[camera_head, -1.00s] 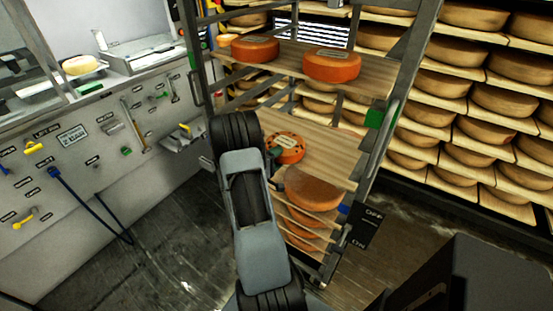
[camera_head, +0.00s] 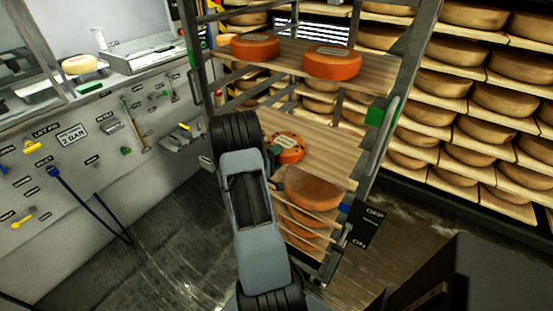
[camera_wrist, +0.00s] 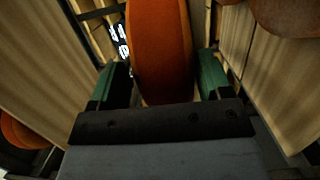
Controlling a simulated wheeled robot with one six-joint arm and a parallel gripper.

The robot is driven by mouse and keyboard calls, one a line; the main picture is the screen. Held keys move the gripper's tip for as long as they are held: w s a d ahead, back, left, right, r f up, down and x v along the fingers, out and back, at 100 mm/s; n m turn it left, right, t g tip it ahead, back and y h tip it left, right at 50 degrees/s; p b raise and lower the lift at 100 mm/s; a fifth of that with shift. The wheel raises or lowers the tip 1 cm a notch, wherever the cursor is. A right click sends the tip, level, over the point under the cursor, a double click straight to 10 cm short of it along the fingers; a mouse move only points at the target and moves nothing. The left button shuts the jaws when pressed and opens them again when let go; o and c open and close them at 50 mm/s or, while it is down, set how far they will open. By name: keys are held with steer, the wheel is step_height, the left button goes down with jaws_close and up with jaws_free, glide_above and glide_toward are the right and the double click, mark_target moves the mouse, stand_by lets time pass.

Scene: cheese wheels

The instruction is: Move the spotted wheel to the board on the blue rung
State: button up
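The spotted wheel (camera_head: 288,146) is orange with dark spots and a pale label. In the head view it is at the left part of the middle board (camera_head: 325,150), partly behind my arm. In the wrist view an orange wheel rim (camera_wrist: 162,50) stands between the two green fingers of my gripper (camera_wrist: 163,75). The board at the blue rung (camera_head: 345,208) is below and holds a brown-orange wheel (camera_head: 312,188).
Two labelled orange wheels (camera_head: 332,63) sit on the top board (camera_head: 372,82), above the spotted wheel. More wheels (camera_head: 305,218) are stacked lower in the rack. The rack's grey post (camera_head: 400,80) bounds the right side. In the wrist view boards flank the wheel closely on both sides.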

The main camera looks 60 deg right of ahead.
steer(key=shift+o, duration=1.3)
steer(key=shift+f, duration=0.25)
steer(key=b+v, duration=0.1)
steer(key=v, duration=1.3)
steer(key=shift+b, duration=0.4)
steer(key=shift+s+d, duration=0.1)
